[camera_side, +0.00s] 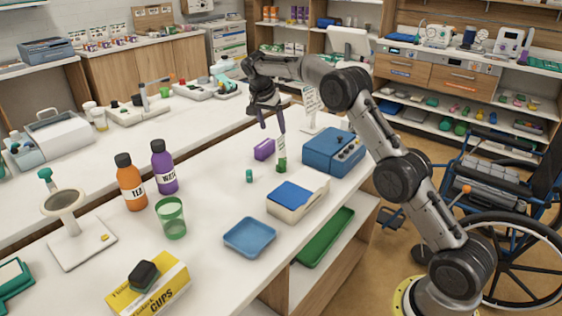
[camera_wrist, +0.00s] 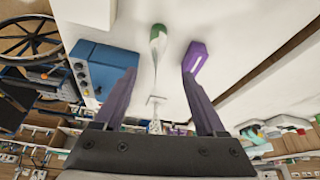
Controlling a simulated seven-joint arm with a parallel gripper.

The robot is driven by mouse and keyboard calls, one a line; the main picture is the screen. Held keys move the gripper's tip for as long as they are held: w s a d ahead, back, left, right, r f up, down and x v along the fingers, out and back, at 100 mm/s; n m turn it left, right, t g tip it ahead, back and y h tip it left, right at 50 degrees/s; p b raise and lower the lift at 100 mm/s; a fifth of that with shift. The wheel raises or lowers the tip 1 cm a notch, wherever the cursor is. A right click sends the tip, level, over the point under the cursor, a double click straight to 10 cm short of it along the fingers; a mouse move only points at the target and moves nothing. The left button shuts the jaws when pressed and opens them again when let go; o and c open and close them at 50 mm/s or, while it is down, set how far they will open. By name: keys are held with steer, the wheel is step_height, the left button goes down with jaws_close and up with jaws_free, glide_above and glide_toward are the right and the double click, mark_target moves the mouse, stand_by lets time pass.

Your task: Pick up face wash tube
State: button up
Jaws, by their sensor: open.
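The face wash tube (camera_side: 281,153), white with green at its lower end, stands upright on the white counter in the side view. In the wrist view the tube (camera_wrist: 158,42) shows at the top centre, its green end farthest from me. My gripper (camera_side: 273,127) has dark purple fingers and is just above the tube in the side view. In the wrist view my gripper (camera_wrist: 159,73) is open, with the tube in line with the gap between the fingers. Nothing is held. I cannot tell the exact height gap.
A purple box (camera_side: 264,149) stands close beside the tube, and it also shows near one finger in the wrist view (camera_wrist: 195,56). A blue device (camera_side: 334,152) stands to the right. A small green item (camera_side: 249,176) and a white-and-blue box (camera_side: 297,195) are nearer the camera.

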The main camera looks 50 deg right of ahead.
mark_target(281, 150)
steer(key=x, duration=0.7)
steer(key=shift+s+d+f, duration=0.1)
steer(key=shift+d+f, duration=0.15)
steer(key=shift+f, duration=0.1)
steer(key=shift+s+x, duration=0.1)
steer(key=shift+x, duration=1.25)
steer(key=shift+s+x, duration=0.15)
steer(key=shift+x, duration=1.2)
steer(key=shift+w+d, duration=0.1)
steer(key=shift+d, duration=0.05)
jaws_close()
